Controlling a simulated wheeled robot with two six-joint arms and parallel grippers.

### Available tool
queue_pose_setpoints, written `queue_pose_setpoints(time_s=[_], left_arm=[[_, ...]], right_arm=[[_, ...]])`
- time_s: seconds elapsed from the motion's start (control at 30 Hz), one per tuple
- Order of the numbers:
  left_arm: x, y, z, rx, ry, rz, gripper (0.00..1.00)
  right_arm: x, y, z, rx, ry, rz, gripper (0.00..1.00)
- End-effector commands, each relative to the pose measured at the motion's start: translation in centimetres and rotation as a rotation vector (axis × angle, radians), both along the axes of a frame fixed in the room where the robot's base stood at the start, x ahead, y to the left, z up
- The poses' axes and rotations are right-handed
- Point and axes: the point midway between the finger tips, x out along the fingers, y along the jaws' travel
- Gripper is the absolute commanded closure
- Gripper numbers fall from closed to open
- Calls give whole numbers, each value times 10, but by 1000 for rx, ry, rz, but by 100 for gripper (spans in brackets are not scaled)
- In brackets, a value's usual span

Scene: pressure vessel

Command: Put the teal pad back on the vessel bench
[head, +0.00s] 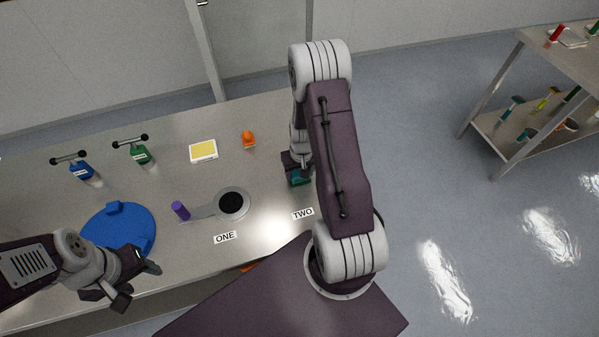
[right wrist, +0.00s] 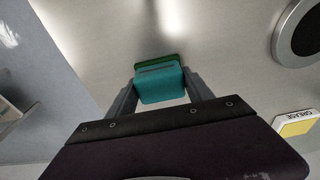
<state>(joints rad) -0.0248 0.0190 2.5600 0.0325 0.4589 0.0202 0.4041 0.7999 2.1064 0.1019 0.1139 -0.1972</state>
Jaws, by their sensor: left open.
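The teal pad (head: 299,178) is at the right part of the vessel bench (head: 270,190), just above the label TWO in the head view. In the right wrist view the teal pad (right wrist: 160,83) sits between the two fingers of my right gripper (right wrist: 161,92), which meet its sides. A dark green edge shows behind it. I cannot tell whether the pad touches the bench. My right gripper (head: 297,165) is partly hidden by my arm in the head view. My left gripper (head: 135,280) is open and empty near the blue disc (head: 120,228).
A grey plate with a black round centre (head: 232,203) and a purple cylinder (head: 180,210) lie near the label ONE (head: 225,238). A yellow-topped box (head: 203,150), an orange item (head: 248,139) and green (head: 140,154) and blue (head: 81,170) handled items stand further back. A shelf (head: 510,130) is far right.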

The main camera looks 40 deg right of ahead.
Motion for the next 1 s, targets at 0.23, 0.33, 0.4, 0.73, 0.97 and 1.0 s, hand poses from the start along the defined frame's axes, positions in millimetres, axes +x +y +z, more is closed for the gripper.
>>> queue_pose_setpoints(time_s=[0.23, 0.33, 0.4, 0.73, 0.97, 1.0], left_arm=[[0, 0, 0, 0, 0, 0, 46], [0, 0, 1, 0, 0, 0, 46], [0, 0, 4, 0, 0, 0, 46], [0, 0, 7, 0, 0, 0, 46], [0, 0, 9, 0, 0, 0, 46], [0, 0, 9, 0, 0, 0, 46]], right_arm=[[0, 0, 0, 0, 0, 0, 20], [0, 0, 1, 0, 0, 0, 20], [0, 0, 5, 0, 0, 0, 20], [-6, 2, 69, -2, -7, -1, 20], [-12, 4, 113, -1, -3, 0, 20], [-13, 4, 117, -1, -2, 0, 20]])
